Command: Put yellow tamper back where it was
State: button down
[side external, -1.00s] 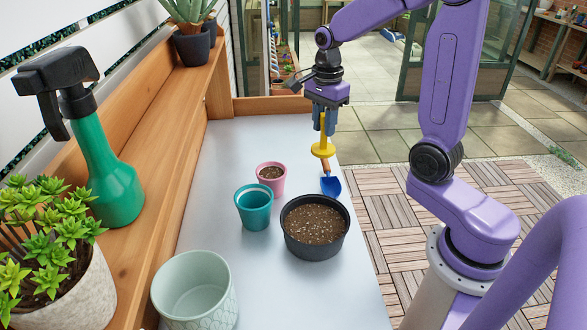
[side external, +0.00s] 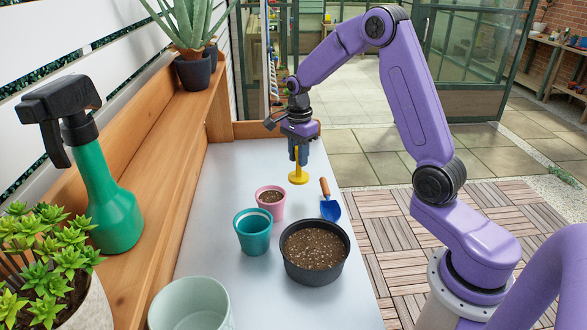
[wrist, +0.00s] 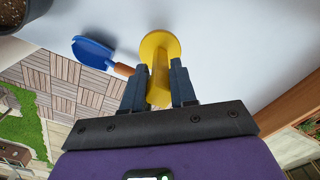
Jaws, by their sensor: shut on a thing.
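The yellow tamper (side external: 298,176) hangs upright below my gripper (side external: 298,153), its round foot downward, over the far part of the grey tabletop (side external: 225,165). In the wrist view my gripper (wrist: 159,88) has its two fingers closed on the handle of the yellow tamper (wrist: 158,50). The foot appears to be close to the table, but I cannot tell whether it touches.
A blue trowel (side external: 330,208) with an orange handle lies right of the tamper. A black pot of soil (side external: 313,268), a pink pot (side external: 270,208), a teal pot (side external: 252,240) and a pale green pot (side external: 190,310) stand nearer. A wooden shelf (side external: 160,170) runs along the left.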

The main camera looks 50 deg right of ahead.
aim_at(294, 173)
jog(key=shift+w+d+f, duration=0.2)
jog(key=shift+w+f, duration=0.8)
jog(key=shift+f, duration=0.2)
jog(key=shift+w+f, duration=0.1)
jog(key=shift+f, duration=1.5)
jog(key=shift+f, duration=0.1)
jog(key=c, duration=0.9)
grip_release()
jog(key=shift+f, duration=0.1)
